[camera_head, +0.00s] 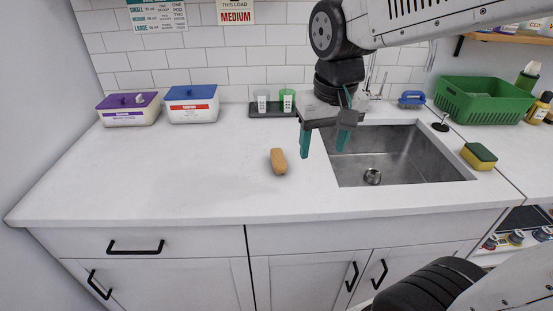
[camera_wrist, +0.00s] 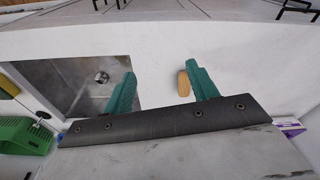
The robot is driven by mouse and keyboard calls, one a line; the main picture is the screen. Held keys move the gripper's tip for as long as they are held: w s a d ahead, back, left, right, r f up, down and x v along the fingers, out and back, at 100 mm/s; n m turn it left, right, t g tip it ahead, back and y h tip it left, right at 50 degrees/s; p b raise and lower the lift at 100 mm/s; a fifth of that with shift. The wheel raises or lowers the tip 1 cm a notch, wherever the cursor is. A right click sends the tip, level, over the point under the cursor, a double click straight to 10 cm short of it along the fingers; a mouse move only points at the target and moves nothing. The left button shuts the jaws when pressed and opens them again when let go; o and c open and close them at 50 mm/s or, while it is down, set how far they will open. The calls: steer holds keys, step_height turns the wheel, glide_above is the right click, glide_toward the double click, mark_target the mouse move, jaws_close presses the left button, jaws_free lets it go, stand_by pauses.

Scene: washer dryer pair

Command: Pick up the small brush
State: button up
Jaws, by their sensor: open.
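The small brush (camera_head: 278,161) is a tan, wood-coloured oblong lying on the white counter, left of the sink. My gripper (camera_head: 323,147) is open and empty, with teal fingers pointing down. It is above the counter near the sink's left edge, to the right of the brush. In the wrist view the brush (camera_wrist: 183,84) shows beside the inner side of the right-hand finger, and my gripper (camera_wrist: 160,88) spans from there to the sink. The brush appears apart from the fingers. Its bristles cannot be made out.
The sink (camera_head: 400,155) is right of the brush. A yellow-green sponge (camera_head: 479,156), blue-handled brush (camera_head: 411,98) and green basket (camera_head: 484,100) lie around it. Two tubs (camera_head: 129,109) (camera_head: 191,104) and a dark tray with cups (camera_head: 258,112) stand along the wall. The counter's left part is clear.

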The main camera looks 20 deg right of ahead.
steer(key=m, duration=0.1)
glide_above(278, 158)
steer(key=s, duration=0.1)
step_height(278, 158, down, 7)
steer(key=shift+s+a+f, duration=0.1)
steer(key=shift+f, duration=0.1)
steer(key=shift+w+f, duration=0.2)
steer(key=shift+f, duration=0.15)
steer(key=f, duration=0.5)
steer(key=w+f, duration=0.1)
steer(key=f, duration=0.1)
steer(key=shift+f, duration=0.15)
steer(key=c, duration=1.1)
